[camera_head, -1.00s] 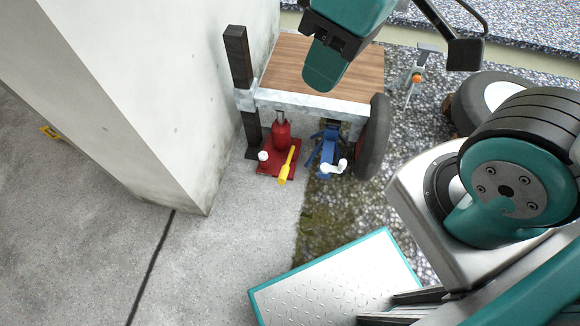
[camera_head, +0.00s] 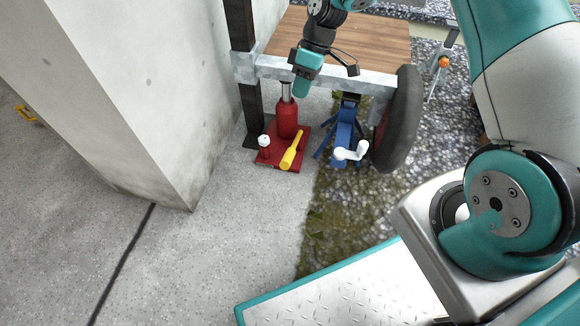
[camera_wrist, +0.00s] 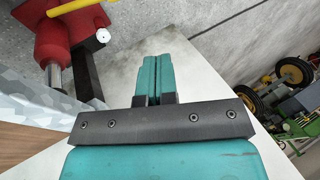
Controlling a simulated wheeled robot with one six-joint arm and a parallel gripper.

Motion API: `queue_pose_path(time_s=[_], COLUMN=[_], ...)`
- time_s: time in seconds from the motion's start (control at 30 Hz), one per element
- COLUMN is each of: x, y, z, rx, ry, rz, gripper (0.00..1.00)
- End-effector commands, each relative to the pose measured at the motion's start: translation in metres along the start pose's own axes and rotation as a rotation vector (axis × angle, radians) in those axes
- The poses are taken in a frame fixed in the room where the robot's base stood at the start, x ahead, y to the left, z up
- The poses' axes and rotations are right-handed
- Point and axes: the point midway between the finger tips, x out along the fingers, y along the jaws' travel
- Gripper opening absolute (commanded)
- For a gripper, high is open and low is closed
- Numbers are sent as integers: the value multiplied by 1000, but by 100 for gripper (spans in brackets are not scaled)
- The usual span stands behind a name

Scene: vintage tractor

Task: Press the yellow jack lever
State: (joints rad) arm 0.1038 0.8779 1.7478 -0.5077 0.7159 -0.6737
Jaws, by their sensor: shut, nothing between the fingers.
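The yellow jack lever (camera_head: 293,150) slants up from the red base of the bottle jack (camera_head: 286,120), which stands on the concrete under the trailer's edge. The lever's yellow bar also shows at the top left of the wrist view (camera_wrist: 68,7), beside the red jack body (camera_wrist: 50,42). My gripper (camera_head: 302,86) is shut and empty, pointing down in front of the trailer's metal edge, above the lever and apart from it. In the wrist view its two teal fingers (camera_wrist: 158,78) lie together. The lever is fully visible in the head view.
A wooden-decked trailer (camera_head: 340,35) with a dark wheel (camera_head: 398,120) stands behind. A blue jack stand (camera_head: 343,130) with a white crank (camera_head: 351,152) is right of the red jack. A concrete pillar (camera_head: 150,80) rises on the left. The floor in front is clear.

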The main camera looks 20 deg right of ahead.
Motion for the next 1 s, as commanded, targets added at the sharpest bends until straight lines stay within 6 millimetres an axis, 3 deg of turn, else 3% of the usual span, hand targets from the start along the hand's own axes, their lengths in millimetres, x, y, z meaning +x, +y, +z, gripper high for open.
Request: queue_pose_path(time_s=[0.03, 0.2, 0.67, 0.77, 1.0], x=[29, 57, 64, 77, 128], y=[21, 46, 47, 47, 47], z=[8, 19, 20, 21, 22], rx=[-4, -25, -27, -27, -27], ry=[-1, 1, -1, -1, -2], rz=[-12, -28, -31, -32, -32], gripper=[0, 0, 0, 0, 0])
